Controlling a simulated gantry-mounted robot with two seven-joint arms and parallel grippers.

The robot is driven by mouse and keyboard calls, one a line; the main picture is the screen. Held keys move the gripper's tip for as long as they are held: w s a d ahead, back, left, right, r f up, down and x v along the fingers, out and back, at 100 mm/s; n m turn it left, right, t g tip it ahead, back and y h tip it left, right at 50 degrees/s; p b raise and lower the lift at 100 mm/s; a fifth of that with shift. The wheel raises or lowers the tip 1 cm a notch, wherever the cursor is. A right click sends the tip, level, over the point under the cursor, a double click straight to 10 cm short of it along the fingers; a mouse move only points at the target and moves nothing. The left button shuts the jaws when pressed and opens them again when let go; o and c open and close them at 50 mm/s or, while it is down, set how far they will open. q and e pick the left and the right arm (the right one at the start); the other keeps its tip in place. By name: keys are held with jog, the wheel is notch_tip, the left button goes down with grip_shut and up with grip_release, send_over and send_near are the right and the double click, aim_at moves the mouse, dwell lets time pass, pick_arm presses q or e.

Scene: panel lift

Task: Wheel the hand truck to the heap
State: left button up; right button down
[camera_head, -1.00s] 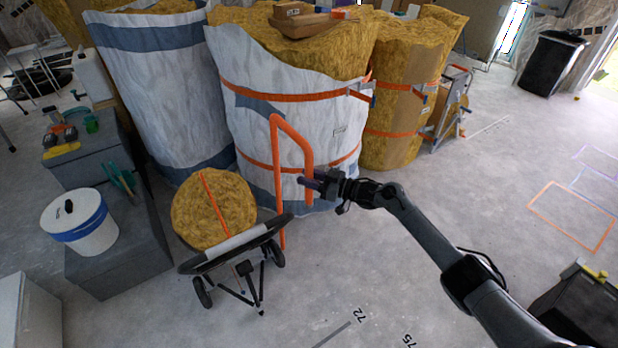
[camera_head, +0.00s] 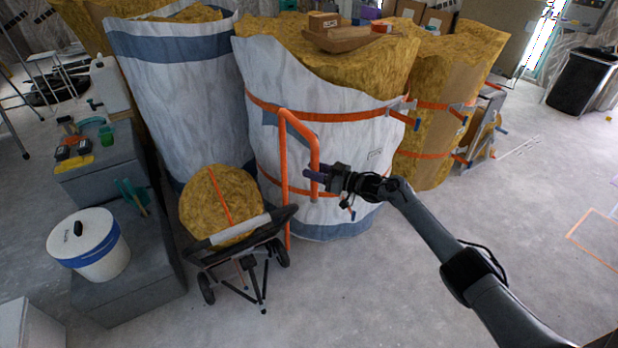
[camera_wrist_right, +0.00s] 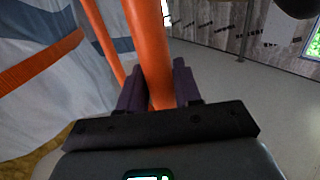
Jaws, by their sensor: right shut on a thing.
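The hand truck (camera_head: 240,236) stands in the lower left middle of the head view, with black wheels and a tall orange handle (camera_head: 285,170). A round yellow roll (camera_head: 220,203) with an orange strap rests on it. My right gripper (camera_head: 312,175) is shut on the orange handle, at its right-hand upright; the orange tube also shows between the fingers in the right wrist view (camera_wrist_right: 150,50). The heap of wrapped yellow insulation rolls (camera_head: 330,130) stands right behind the handle. I cannot tell whether the truck touches it. My left gripper is not in view.
Grey blocks (camera_head: 130,265) with a white bucket (camera_head: 88,245) stand close on the left of the truck. A stepladder (camera_head: 484,130) stands by the heap's right side. A black bin (camera_head: 582,80) is at the far right.

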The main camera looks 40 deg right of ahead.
jog(key=shift+d+f, duration=0.1)
jog(key=shift+f, duration=0.2)
jog(key=c, duration=1.2)
grip_release()
jog(key=shift+o, duration=1.3)
jog(key=shift+w, duration=0.15)
jog(key=shift+w+r, duration=0.15)
jog(key=shift+r, duration=0.1)
